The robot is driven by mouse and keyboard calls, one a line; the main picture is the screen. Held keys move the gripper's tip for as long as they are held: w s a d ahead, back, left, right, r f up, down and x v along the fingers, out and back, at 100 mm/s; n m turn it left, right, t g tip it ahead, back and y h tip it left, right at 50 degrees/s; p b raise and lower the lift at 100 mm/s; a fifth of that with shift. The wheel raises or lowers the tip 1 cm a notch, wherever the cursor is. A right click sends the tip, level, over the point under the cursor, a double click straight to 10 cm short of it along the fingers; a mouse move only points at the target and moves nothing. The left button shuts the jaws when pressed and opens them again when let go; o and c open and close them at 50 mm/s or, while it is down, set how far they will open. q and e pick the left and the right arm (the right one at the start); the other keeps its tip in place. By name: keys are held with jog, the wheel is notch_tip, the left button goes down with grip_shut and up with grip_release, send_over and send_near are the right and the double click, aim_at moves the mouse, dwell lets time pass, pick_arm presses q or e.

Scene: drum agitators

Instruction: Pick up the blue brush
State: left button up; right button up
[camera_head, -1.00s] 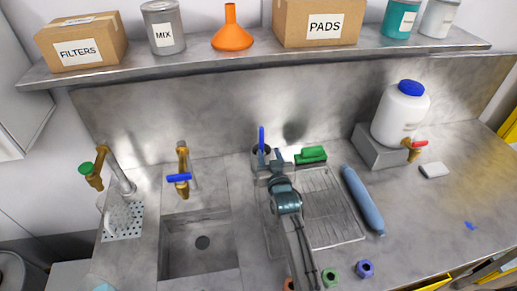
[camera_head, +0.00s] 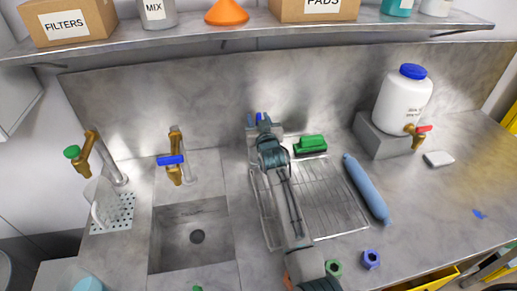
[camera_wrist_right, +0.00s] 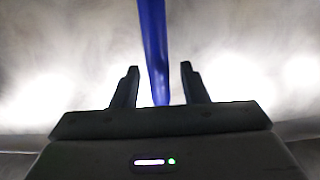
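The blue brush (camera_head: 259,117) stands upright near the back wall, behind the drying rack. Only its upper end shows in the head view; my right gripper hides the lower part. In the right wrist view its blue handle (camera_wrist_right: 154,45) runs down from the top edge to between the fingers. My right gripper (camera_head: 261,121) is at the handle with its fingers open, one on each side. In the right wrist view the fingers (camera_wrist_right: 158,90) stand apart, with gaps beside the handle. My left gripper is not in view.
A sink (camera_head: 190,255) with a blue-handled tap (camera_head: 172,160) is to the left. A shelf (camera_head: 290,37) runs above.

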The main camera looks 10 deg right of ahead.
jog(key=shift+r, duration=0.1)
jog(key=shift+c, duration=0.2)
grip_shut()
